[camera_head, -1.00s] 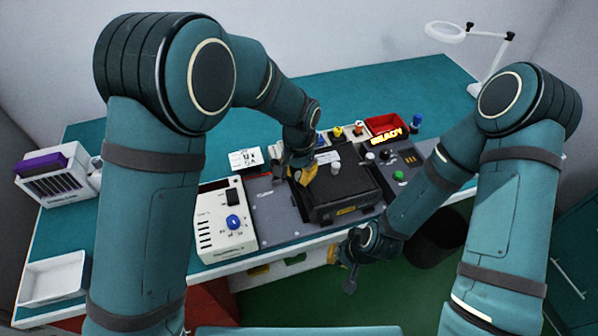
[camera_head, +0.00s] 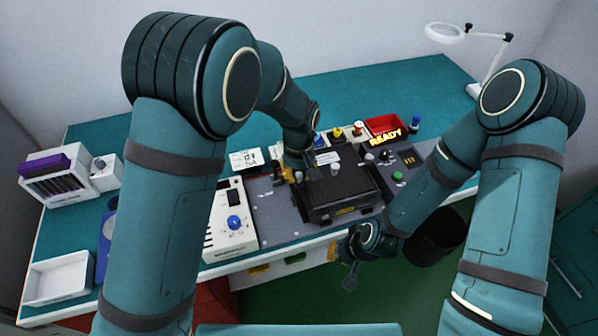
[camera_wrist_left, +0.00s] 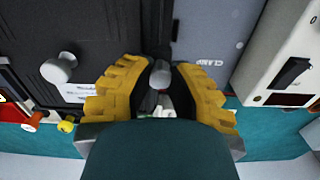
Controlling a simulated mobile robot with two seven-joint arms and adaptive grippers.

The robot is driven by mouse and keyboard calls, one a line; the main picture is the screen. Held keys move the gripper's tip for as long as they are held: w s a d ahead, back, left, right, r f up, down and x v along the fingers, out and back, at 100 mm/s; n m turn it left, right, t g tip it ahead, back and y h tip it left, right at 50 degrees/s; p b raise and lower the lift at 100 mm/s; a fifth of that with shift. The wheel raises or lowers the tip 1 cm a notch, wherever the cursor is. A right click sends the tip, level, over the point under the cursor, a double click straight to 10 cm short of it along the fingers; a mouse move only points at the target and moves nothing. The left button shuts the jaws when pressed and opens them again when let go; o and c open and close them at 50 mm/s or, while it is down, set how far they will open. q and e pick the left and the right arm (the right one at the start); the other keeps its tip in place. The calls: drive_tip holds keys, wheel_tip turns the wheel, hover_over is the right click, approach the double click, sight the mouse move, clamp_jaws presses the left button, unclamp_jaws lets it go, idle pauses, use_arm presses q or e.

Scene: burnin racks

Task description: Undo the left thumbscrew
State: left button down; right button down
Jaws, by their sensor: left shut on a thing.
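The black fixture box (camera_head: 345,193) sits on a grey plate on the bench, and it fills the upper left of the left wrist view (camera_wrist_left: 105,40). The left thumbscrew, a grey cylindrical knob (camera_wrist_left: 159,73), stands at the box's edge beside the "CLAMP" plate. My left gripper (camera_head: 296,178) is shut on it, with yellow fingers on both sides of it in the left wrist view (camera_wrist_left: 160,92). The arm hides the thumbscrew in the head view. A second pale knob (camera_head: 335,168) stands on the box. My right gripper (camera_head: 350,278) hangs in front of the bench edge, its jaw gap unclear.
A white instrument with a blue knob (camera_head: 234,222) stands left of the plate. A panel with a green button (camera_head: 398,176) and a lit "READY" sign (camera_head: 385,137) are right. A red bin (camera_head: 382,124) is behind. A white tray (camera_head: 60,277) lies far left.

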sight(299, 175)
use_arm(q)
drive_tip(key=shift+n, duration=0.6)
drive_tip(key=c, duration=0.8)
unclamp_jaws()
drive_tip(key=shift+c, duration=0.2)
wheel_tip(299, 175, up, 12)
